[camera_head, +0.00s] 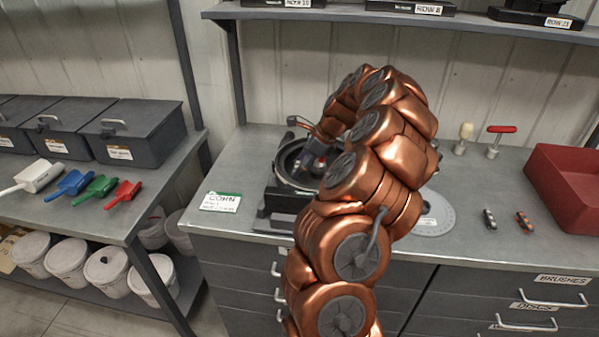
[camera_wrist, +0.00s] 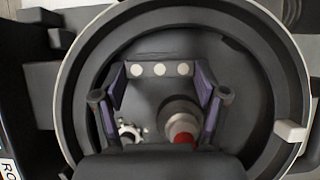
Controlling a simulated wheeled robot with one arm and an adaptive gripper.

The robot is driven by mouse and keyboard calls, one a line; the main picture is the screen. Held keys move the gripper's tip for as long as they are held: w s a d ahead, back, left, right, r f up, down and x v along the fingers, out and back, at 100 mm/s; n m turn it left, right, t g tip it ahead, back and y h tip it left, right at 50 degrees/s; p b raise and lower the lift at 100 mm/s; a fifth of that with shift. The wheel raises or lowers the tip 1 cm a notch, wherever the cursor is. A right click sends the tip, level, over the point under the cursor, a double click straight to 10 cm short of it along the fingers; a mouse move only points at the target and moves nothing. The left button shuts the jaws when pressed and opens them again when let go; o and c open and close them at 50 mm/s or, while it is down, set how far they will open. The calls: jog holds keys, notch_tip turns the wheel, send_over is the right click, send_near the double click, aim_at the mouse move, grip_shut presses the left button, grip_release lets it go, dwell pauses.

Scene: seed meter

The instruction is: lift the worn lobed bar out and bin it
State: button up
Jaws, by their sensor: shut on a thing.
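A dark bar with three pale round spots (camera_wrist: 160,69) lies across between the finger pads in the wrist view; I take it for the lobed bar. My gripper (camera_wrist: 160,85) is shut on it, one purple-faced finger at each end. Both are over the round black seed meter housing (camera_wrist: 83,55), whose rim surrounds them. I cannot tell whether the bar touches the housing. In the head view my gripper (camera_head: 313,160) is at the housing (camera_head: 286,200), mostly hidden by my copper arm. Wear on the bar cannot be made out.
A red open box (camera_head: 566,190) stands at the bench's right. Two handled tools (camera_head: 497,140) stand behind. A shelf (camera_head: 400,17) hangs above. Scoops (camera_head: 75,184) lie on the left bench.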

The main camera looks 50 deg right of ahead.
notch_tip(320, 180, up, 10)
jog(key=b, duration=0.2)
jog(key=s+d+p, duration=0.2)
jog(key=d, duration=0.4)
jog(key=s+d+p, duration=0.1)
jog(key=s+d, duration=0.1)
jog(key=d, duration=0.4)
jog(key=s+d+p, duration=0.2)
jog(key=s+d, duration=0.1)
jog(key=d, duration=0.3)
jog(key=shift+s+f+p, duration=0.1)
jog(key=shift+p, duration=0.2)
jog(key=shift+d, duration=0.1)
notch_tip(320, 180, up, 7)
jog(key=p, duration=0.7)
dwell(1.2)
